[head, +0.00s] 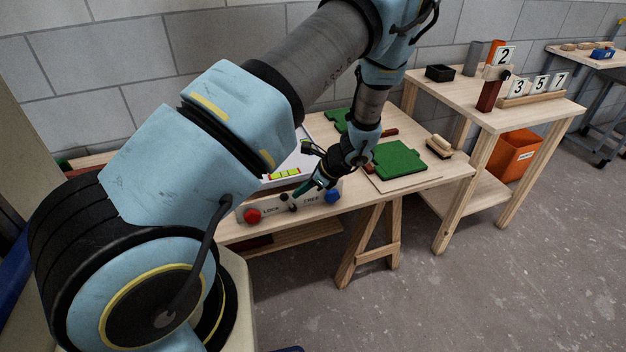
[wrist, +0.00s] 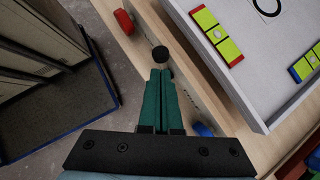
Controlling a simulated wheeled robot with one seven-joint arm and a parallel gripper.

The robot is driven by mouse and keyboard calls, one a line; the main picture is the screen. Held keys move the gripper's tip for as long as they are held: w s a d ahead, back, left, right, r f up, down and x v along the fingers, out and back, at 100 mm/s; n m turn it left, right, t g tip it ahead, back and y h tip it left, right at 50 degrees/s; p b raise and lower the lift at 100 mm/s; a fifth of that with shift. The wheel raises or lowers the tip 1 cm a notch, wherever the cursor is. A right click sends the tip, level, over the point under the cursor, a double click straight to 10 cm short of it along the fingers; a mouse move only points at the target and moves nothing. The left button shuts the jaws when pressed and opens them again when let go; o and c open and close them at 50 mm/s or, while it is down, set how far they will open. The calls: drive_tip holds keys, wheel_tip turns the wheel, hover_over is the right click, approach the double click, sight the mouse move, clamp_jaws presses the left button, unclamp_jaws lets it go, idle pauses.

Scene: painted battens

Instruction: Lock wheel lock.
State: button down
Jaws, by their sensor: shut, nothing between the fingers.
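The wheel lock is a pale panel (head: 297,204) on the front edge of the workbench, marked LOCK at left and FREE at right. A red knob (head: 252,216) is at its LOCK end and a blue knob (head: 333,197) at its FREE end. A black-knobbed lever (head: 285,198) stands between them, nearer the LOCK label; its knob also shows in the wrist view (wrist: 160,54). My gripper (head: 298,193) is shut and empty, its teal fingers (wrist: 160,75) together. Its tips are right beside the lever, on the FREE side. I cannot tell whether they touch it.
A white tray (wrist: 235,85) with yellow-green pieces lies just behind the panel. A green block (head: 399,160) and a wooden-handled brush (head: 439,147) are farther right on the bench. A second table (head: 530,113) holds number cards. Floor in front is clear.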

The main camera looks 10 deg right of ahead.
sight(283, 198)
drive_tip(key=shift+w+a+f, duration=0.5)
drive_tip(key=shift+a+f, duration=0.05)
drive_tip(key=shift+a, duration=0.2)
drive_tip(key=shift+s+a+f+b, duration=0.15)
drive_tip(key=shift+a+b, duration=0.4)
drive_tip(key=shift+a, duration=0.45)
drive_tip(key=shift+d, duration=0.1)
